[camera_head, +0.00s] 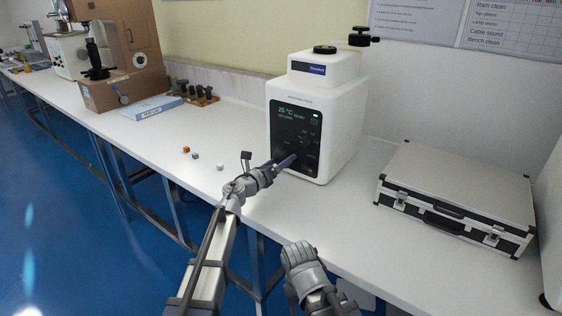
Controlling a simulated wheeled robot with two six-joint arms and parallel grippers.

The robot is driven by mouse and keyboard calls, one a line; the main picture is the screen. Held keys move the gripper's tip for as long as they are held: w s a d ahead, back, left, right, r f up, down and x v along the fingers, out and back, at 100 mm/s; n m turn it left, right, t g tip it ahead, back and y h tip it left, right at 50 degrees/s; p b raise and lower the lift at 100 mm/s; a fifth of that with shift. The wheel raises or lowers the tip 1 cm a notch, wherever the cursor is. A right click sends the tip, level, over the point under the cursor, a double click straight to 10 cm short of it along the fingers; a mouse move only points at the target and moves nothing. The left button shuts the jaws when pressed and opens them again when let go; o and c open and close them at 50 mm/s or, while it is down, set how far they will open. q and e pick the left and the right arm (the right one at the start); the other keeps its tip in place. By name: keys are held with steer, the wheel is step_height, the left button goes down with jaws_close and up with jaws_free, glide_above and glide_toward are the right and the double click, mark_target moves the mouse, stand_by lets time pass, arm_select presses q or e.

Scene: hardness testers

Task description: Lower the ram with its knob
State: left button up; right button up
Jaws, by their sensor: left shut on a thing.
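A white press (340,115) stands on the bench, with a dark front panel (296,120) and a lit green readout showing 25 °C. A round black cap (325,49) sits on top, and a black handle (362,37) stands at its upper right rear. My left gripper (286,162) reaches the lower left of the panel with its dark fingers shut. They are on the knob there, which the fingers hide. The ram itself does not show. Of my right arm only a grey rounded link shows at the bottom; no right fingers can be seen.
A silver case (458,195) with black edges lies right of the press. A few small cubes (196,155) lie on the bench to the left. Further left are a blue booklet (151,108), a rack of dark pieces (193,93) and a brown tester (125,85).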

arm_select(q)
steer(key=n, duration=0.5)
steer(key=shift+n, duration=0.3)
steer(key=n, duration=0.6)
steer(key=shift+s+d+r, duration=0.1)
steer(key=shift+r, duration=0.05)
steer(key=n, duration=0.6)
steer(key=shift+n, duration=0.3)
steer(key=n, duration=0.5)
steer(key=shift+r, duration=0.1)
steer(key=shift+n, duration=0.3)
steer(key=o, duration=1.2)
steer(key=shift+c, duration=0.2)
steer(key=shift+p, duration=0.3)
steer(key=v, duration=0.8)
